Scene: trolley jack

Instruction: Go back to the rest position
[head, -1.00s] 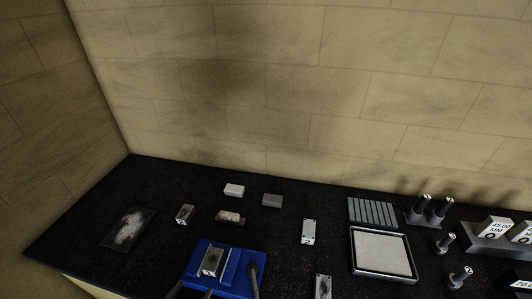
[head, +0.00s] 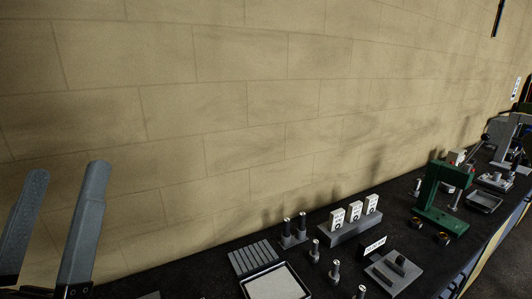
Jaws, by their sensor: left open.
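My left gripper (head: 68,172) stands raised at the left edge of the head view. Its two grey fingers point up and are spread apart, with nothing between them. It is in front of the wall and clear of the bench things. My right gripper is not in view.
A black bench (head: 225,289) runs along the stone wall. On it are a ribbed grey block (head: 253,256), a pale tray (head: 275,284), a stand with white labelled blocks (head: 350,228), several dark-topped pins, a grey plate (head: 393,272) and a green frame (head: 430,190). More equipment stands far right.

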